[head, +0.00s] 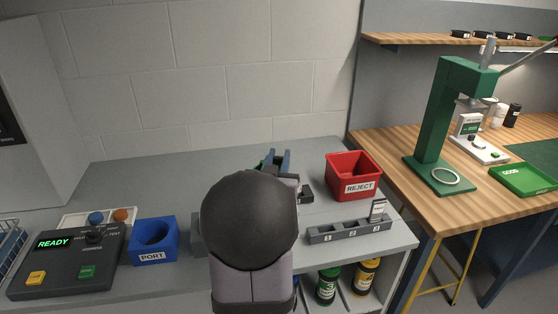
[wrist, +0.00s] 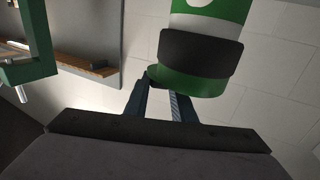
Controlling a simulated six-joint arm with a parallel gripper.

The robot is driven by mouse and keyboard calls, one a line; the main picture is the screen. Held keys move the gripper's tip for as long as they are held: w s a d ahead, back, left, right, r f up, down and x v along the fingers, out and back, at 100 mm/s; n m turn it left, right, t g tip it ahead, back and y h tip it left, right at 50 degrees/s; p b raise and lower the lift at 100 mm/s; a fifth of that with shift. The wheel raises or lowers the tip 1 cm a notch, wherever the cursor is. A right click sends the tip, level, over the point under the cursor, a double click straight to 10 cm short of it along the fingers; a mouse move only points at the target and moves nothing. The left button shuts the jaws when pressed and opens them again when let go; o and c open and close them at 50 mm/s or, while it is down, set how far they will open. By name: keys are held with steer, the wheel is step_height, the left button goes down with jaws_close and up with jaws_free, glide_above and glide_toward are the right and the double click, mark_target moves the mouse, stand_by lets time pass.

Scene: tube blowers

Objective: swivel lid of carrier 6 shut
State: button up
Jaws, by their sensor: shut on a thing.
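My gripper (wrist: 160,92) is shut at the near end of a green carrier (wrist: 185,83). In the wrist view the carrier has a wide black band and a white round label cut off by the top edge. No number on it can be read. A small dark part sits at the fingertips; whether it is the lid I cannot tell. In the head view my gripper (head: 277,160) is above the back of the grey bench, and only a sliver of green shows beside it. My own arm hides most of the carrier there.
A red reject bin (head: 353,187) stands right of my gripper, behind a grey numbered rack (head: 348,230). A blue port block (head: 154,240) and a control box reading READY (head: 68,265) are at left. More carriers (head: 327,286) stand below. A green press (head: 440,130) is at right.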

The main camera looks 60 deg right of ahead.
steer(key=m+g, duration=0.1)
steer(key=g, duration=0.1)
steer(key=a+m+g+h, duration=0.1)
steer(key=g, duration=0.1)
steer(key=shift+a+m, duration=0.1)
steer(key=shift+m, duration=0.2)
steer(key=m+g+p, duration=0.1)
steer(key=g, duration=0.1)
steer(key=a+m+g+p, duration=0.1)
steer(key=g, duration=0.1)
steer(key=shift+r+m+g+h, duration=0.15)
steer(key=shift+m+g+h, duration=0.15)
steer(key=shift+m, duration=0.1)
steer(key=m+g+p, duration=0.1)
steer(key=g, duration=0.1)
steer(key=a+m+g, duration=0.1)
steer(key=g, duration=0.1)
steer(key=shift+w+m+y+p, duration=0.1)
steer(key=shift+m+y+p, duration=0.3)
steer(key=shift+w+a+m+g+y+p, duration=0.1)
steer(key=shift+a+m+g+y+p, duration=0.4)
steer(key=shift+m+g, duration=0.6)
steer(key=shift+w+a+m+g+y+p, duration=0.15)
steer(key=shift+m+g+y, duration=0.55)
steer(key=shift+g, duration=0.8)
steer(key=shift+a, duration=0.1)
steer(key=o, duration=1.1)
steer(key=shift+c, duration=0.2)
